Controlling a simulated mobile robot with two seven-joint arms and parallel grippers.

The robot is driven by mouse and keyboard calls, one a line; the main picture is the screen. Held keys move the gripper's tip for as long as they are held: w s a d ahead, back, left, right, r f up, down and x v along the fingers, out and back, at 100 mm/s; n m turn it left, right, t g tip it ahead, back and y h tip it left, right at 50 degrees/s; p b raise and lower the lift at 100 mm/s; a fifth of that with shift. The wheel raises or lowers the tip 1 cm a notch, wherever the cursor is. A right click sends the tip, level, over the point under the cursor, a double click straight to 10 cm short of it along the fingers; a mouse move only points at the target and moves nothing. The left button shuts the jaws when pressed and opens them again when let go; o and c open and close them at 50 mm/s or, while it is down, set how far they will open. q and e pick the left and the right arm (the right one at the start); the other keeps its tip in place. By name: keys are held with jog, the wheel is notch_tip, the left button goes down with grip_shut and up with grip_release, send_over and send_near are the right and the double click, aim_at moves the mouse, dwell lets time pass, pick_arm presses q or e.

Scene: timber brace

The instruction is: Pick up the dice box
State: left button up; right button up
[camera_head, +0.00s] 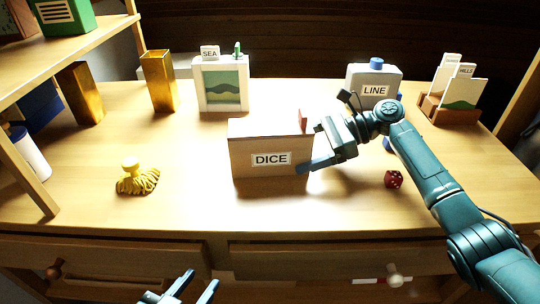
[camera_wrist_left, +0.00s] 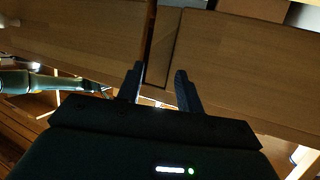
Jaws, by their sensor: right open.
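The dice box (camera_head: 269,158) is a brown box with a lighter top and a white "DICE" label, standing upright in the middle of the table. My right gripper (camera_head: 311,146) is at its right side, open, with one finger by the front right edge. I cannot tell whether it touches the box; the other finger is partly hidden. A red piece shows at the box's top right. My left gripper (camera_head: 188,286) is low in front of the drawers, empty; in the left wrist view its fingers (camera_wrist_left: 160,85) are apart.
A red die (camera_head: 393,179) lies right of the box. A yellow tasselled object (camera_head: 137,177) is at left. The "SEA" box (camera_head: 221,84), the "LINE" container (camera_head: 374,86) and a card holder (camera_head: 450,108) stand behind. The front left tabletop is clear.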

aim_at(295, 124)
jog(key=shift+x, duration=1.15)
jog(key=shift+a, duration=0.2)
jog(key=c, duration=1.2)
pick_arm(q)
jog(key=shift+w+d+f, duration=0.1)
jog(key=shift+f, duration=0.25)
pick_arm(e)
jog(key=shift+r, duration=0.1)
